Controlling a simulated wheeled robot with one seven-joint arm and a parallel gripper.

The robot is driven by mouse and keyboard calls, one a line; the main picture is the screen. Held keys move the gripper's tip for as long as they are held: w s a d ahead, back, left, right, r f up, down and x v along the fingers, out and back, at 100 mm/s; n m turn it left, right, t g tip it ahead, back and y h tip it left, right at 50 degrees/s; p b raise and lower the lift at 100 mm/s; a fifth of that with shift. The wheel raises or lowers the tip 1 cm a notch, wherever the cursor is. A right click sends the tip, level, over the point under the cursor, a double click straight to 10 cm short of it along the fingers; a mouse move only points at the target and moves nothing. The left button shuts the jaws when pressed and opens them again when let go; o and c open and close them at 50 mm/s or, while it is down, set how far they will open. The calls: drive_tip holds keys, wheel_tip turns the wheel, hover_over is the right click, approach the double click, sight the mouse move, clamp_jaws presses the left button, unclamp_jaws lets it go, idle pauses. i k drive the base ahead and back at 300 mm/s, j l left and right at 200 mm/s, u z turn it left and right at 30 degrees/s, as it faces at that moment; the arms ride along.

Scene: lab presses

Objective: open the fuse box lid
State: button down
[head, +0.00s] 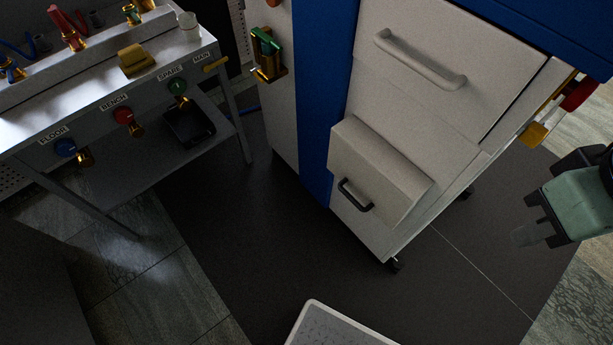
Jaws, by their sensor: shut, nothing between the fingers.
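A pale box that looks like the fuse box (413,197) sticks out low on the front of the white and blue cabinet. Its lid (375,160) appears to be down, with a dark bar handle (355,195) on the front near the lower left. My gripper (523,236) is at the right of the view, shut and empty, pointing left. It is apart from the box, to the right of the cabinet's side. Nothing hides the lid or its handle.
A larger panel with a pale handle (420,60) is above the box. A red knob (580,94) and brass parts stick out from the cabinet's right side. A bench (105,95) with labelled valves stands left. A pale tray-like object (335,328) is at the bottom. Dark floor between is clear.

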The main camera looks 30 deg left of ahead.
sight(386, 182)
drive_tip(key=j+u, duration=0.15)
drive_tip(key=u, duration=0.6)
drive_tip(key=k+l+z, duration=0.2)
drive_tip(key=k+l, duration=0.15)
drive_tip(key=l, duration=0.15)
